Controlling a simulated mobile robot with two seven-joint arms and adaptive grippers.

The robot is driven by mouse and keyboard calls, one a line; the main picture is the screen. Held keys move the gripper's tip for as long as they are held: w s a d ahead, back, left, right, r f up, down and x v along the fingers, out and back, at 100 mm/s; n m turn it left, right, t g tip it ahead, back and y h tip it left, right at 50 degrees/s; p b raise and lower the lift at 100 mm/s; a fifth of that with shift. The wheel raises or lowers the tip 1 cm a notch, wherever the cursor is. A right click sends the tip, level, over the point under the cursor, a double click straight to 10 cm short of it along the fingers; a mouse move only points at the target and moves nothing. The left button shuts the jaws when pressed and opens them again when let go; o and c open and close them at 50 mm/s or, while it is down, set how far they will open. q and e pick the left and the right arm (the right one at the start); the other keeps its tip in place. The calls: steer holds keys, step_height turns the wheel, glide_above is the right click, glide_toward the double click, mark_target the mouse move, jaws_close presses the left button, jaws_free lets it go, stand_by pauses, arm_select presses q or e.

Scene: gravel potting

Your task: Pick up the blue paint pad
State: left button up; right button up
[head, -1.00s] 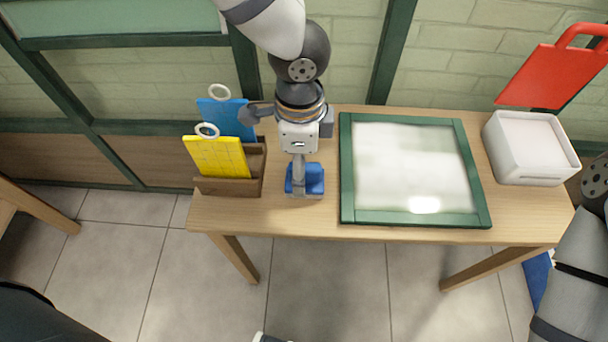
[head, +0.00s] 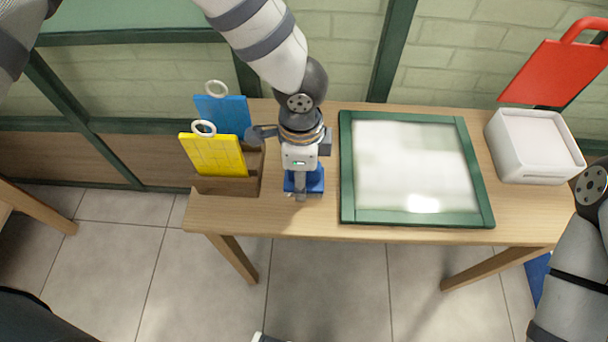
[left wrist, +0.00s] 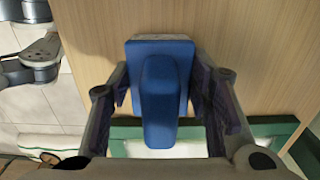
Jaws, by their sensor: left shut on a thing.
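The blue paint pad (head: 316,179) is at the front of the wooden table, left of the green-framed panel. In the left wrist view the blue paint pad (left wrist: 160,95) shows a wide block with a raised, rounded handle. My left gripper (head: 300,188) comes down over it, and its fingers hide part of the pad in the head view. In the left wrist view my left gripper (left wrist: 160,88) has one finger on each side of the pad and is shut on it. Whether the pad touches the table is not clear. My right gripper is out of view.
A wooden holder (head: 228,187) with a yellow card (head: 212,155) and a blue card (head: 226,115) stands close left of the gripper. The green-framed panel (head: 347,170) lies right. A white box (head: 530,150) and a red board (head: 555,72) are at the far right.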

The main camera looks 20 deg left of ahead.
arm_select(q)
step_height(320, 180, up, 3)
steer(key=shift+w+p, duration=0.1)
steer(key=shift+p, duration=0.2)
steer(key=shift+c, duration=0.2)
steer(key=s+d+r+p, duration=0.2)
steer(key=s+d+r, duration=0.6)
steer(key=s+r, duration=0.2)
steer(key=shift+s+p, duration=0.4)
steer(key=shift+s, duration=0.5)
steer(key=o, duration=0.5)
steer(key=shift+r, duration=0.1)
steer(key=shift+c, duration=1.1)
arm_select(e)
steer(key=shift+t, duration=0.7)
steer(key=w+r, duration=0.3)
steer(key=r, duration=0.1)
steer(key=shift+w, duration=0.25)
